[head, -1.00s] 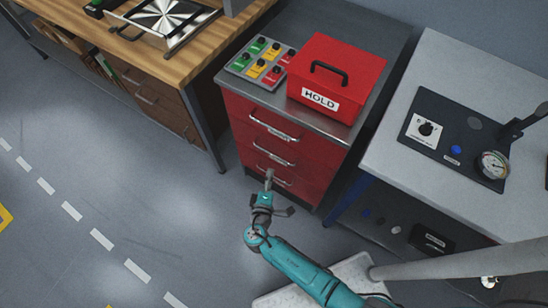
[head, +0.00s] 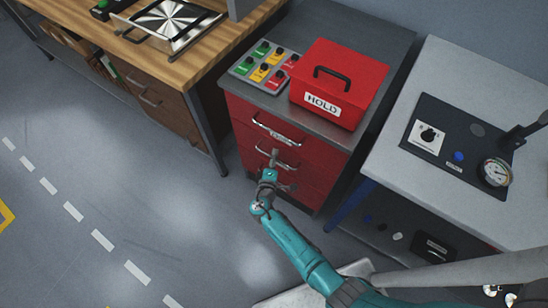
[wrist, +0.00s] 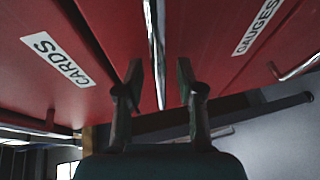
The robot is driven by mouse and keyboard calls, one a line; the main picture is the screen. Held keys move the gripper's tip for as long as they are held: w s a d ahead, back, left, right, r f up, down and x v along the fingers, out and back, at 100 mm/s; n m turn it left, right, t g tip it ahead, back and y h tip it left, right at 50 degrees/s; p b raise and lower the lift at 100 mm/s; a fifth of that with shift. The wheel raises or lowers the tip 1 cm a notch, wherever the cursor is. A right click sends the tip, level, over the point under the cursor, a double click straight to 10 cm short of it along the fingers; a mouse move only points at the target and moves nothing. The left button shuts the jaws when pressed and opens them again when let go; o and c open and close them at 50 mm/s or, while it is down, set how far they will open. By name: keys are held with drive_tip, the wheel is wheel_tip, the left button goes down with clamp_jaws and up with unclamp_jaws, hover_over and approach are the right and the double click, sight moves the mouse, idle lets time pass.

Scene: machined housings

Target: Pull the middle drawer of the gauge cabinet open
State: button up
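The red gauge cabinet (head: 240,125) stands in the head view with its drawer fronts looking flush. The middle drawer's metal handle (head: 290,166) is partly hidden behind my gripper (head: 274,158). In the wrist view my gripper (wrist: 160,80) is open, its two dark fingers apart. The bright bar of the middle handle (wrist: 156,45) runs between them, with gaps visible on both sides. Labels reading CARDS (wrist: 58,60) and GAUGES (wrist: 257,26) show on the red fronts on either side.
On the cabinet top are a red HOLD box (head: 338,82) and a button panel (head: 264,66). A wooden bench (head: 195,60) stands left, a grey table (head: 400,165) with a gauge panel right. The floor in front-left is clear.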

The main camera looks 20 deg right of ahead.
clamp_jaws()
idle(0.3)
